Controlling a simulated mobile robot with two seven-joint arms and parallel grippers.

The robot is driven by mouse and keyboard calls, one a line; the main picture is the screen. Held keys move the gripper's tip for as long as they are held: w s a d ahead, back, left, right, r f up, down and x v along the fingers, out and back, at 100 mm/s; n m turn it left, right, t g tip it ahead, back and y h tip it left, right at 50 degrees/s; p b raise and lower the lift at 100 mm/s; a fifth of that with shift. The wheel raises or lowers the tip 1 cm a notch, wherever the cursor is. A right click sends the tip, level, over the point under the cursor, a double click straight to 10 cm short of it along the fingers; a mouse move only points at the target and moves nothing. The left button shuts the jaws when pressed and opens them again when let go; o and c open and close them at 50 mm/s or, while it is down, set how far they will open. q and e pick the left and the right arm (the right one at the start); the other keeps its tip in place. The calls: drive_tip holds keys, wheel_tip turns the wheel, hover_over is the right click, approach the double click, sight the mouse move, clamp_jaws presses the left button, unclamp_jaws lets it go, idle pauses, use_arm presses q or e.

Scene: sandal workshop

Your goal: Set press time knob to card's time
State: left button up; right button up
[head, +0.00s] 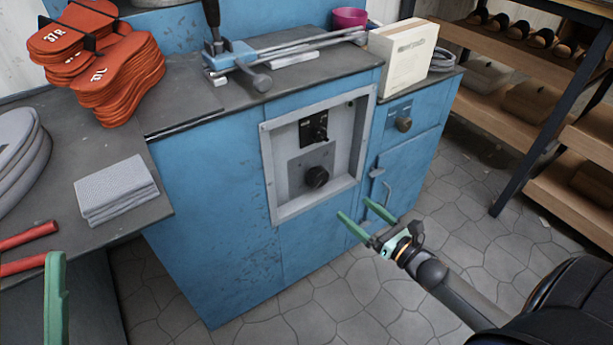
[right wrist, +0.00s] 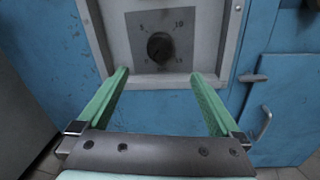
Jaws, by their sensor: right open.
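The press is a blue cabinet (head: 214,190) with a pale recessed panel. A black round knob (head: 317,177) sits on the panel's lower grey plate. In the right wrist view the knob (right wrist: 160,47) has numbers around it, with 5 at upper left and 10 at upper right; its pointer is too dark to read. My right gripper (head: 353,207) is open and empty, in front of and below the knob, apart from it. Its two green fingers (right wrist: 160,73) straddle the view below the knob. One green finger of my left gripper (head: 55,300) shows at lower left. I cannot make out a time card.
A black switch (head: 313,128) is above the knob. Another knob (head: 403,123) and a door handle (head: 378,185) are on the right. Orange soles (head: 125,75), a grey cloth stack (head: 115,190) and a cream box (head: 400,60) lie on top. Floor is clear in front.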

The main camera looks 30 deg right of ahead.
sight(322, 181)
drive_tip(key=w+b, duration=0.1)
drive_tip(key=w, duration=0.3)
drive_tip(key=w+a+b, duration=0.1)
drive_tip(key=w, duration=0.2)
drive_tip(key=w+a+b, duration=0.1)
drive_tip(key=w+b, duration=0.1)
drive_tip(key=w, duration=0.2)
drive_tip(key=shift+w+f, duration=0.1)
drive_tip(key=shift+w, duration=0.2)
use_arm(q)
drive_tip(key=shift+g, duration=0.3)
drive_tip(key=shift+w+d+f, duration=0.1)
drive_tip(key=shift+w+f, duration=0.1)
drive_tip(key=shift+f, duration=1)
drive_tip(key=shift+w+d+f, duration=0.1)
drive_tip(key=shift+w+f, duration=0.05)
drive_tip(key=shift+f, duration=1)
use_arm(e)
drive_tip(key=shift+w+a, duration=0.1)
drive_tip(key=shift+w, duration=0.65)
drive_tip(key=c, duration=1.3)
drive_tip(key=shift+c, duration=0.2)
use_arm(q)
drive_tip(key=shift+r, duration=0.1)
